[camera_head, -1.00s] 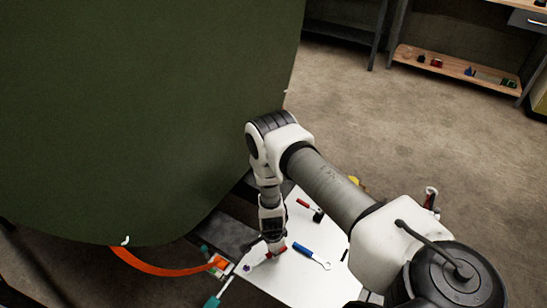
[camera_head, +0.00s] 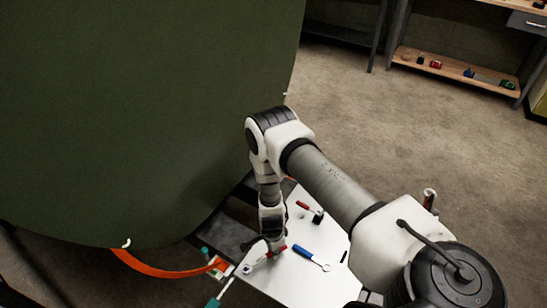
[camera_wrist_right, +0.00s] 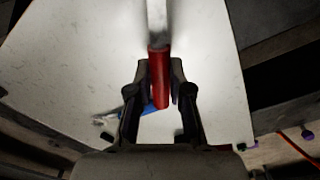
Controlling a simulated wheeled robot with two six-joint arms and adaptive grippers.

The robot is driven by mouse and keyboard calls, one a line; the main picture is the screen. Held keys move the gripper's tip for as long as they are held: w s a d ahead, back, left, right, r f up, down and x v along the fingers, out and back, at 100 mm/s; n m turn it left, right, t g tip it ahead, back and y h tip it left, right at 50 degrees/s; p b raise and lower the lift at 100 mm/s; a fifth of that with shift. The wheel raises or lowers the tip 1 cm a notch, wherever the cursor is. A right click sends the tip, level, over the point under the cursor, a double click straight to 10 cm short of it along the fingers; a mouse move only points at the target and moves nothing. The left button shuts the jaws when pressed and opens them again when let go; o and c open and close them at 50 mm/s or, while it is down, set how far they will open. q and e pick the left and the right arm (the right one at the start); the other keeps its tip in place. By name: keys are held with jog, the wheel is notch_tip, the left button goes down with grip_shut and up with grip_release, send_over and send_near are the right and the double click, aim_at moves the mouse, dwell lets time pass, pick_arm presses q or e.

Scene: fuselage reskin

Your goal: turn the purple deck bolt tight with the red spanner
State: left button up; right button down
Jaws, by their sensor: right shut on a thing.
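My right gripper (camera_head: 274,251) is shut on the red handle of the red spanner (camera_wrist_right: 160,78). It holds the spanner low over the white deck panel (camera_head: 300,276). In the head view the spanner's grey shank points left, and its grey head (camera_head: 247,268) lies near the panel's left corner. The purple deck bolt cannot be made out clearly; the spanner head seems to cover its spot. In the right wrist view the grey shank runs out of the top of the picture, so its head is hidden there. My left gripper is not in view.
A blue-handled spanner (camera_head: 307,256) lies on the panel right of my gripper. An orange strip (camera_head: 165,270) curves at the left. The large green fuselage skin (camera_head: 130,120) stands close on the left.

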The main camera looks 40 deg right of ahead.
notch_tip(320, 180, up, 5)
jog(key=p, duration=0.4)
jog(key=shift+r, duration=0.1)
